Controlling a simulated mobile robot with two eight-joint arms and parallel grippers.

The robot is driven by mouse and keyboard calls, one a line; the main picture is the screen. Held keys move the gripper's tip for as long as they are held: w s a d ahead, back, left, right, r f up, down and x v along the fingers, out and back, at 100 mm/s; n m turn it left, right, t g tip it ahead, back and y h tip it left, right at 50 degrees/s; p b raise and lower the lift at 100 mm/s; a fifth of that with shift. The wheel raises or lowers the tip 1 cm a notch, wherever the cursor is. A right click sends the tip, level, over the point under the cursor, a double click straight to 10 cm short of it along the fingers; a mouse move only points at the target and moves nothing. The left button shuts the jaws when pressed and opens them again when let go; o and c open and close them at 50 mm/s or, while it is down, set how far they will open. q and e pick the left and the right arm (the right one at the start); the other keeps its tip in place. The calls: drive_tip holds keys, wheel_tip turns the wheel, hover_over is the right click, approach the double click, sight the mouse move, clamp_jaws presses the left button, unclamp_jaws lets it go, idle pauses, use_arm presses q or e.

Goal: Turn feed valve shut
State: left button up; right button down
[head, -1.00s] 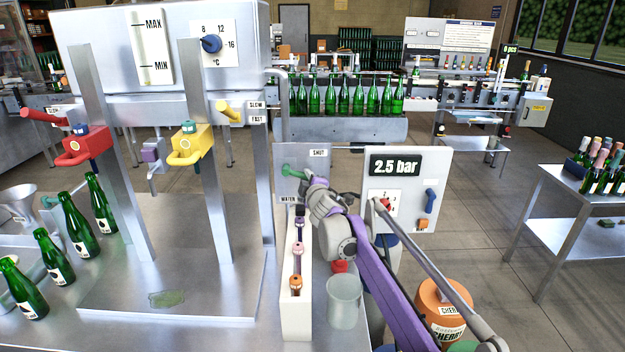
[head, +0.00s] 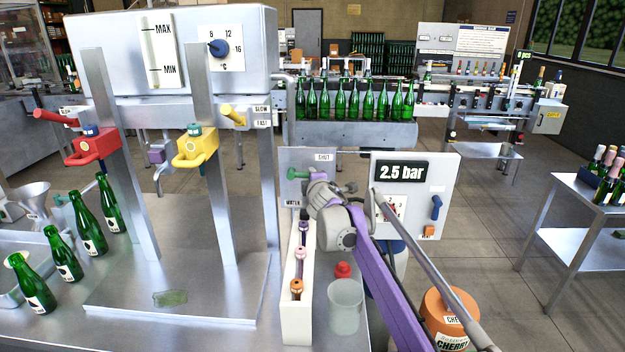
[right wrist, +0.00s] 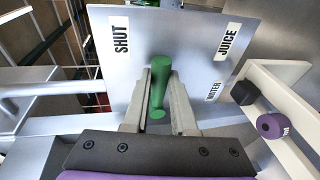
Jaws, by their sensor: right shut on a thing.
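The feed valve is a green handle (head: 297,173) on a grey panel (head: 292,158) marked SHUT at the top and WATER at the lower left. In the right wrist view the green handle (right wrist: 160,85) lies between the two fingers of my right gripper (right wrist: 161,92), which is shut on it. That view shows the SHUT label (right wrist: 119,39), the JUICE label (right wrist: 228,39) and the WATER label (right wrist: 213,91) on the panel. In the head view my right gripper (head: 316,184) is at the panel and partly hides the handle. My left gripper is not in view.
A white rack (head: 297,325) with coloured capsules stands just below the panel. A clear beaker (head: 345,308) and a red-capped item (head: 343,270) are beside it. A 2.5 bar gauge board (head: 445,180) stands close to the right. Green bottles (head: 88,222) stand at the left.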

idle(0.3)
drive_tip(key=c, duration=0.7)
unclamp_jaws()
drive_tip(key=v, duration=1.1)
drive_tip(key=shift+r, duration=0.1)
drive_tip(key=shift+d, duration=0.1)
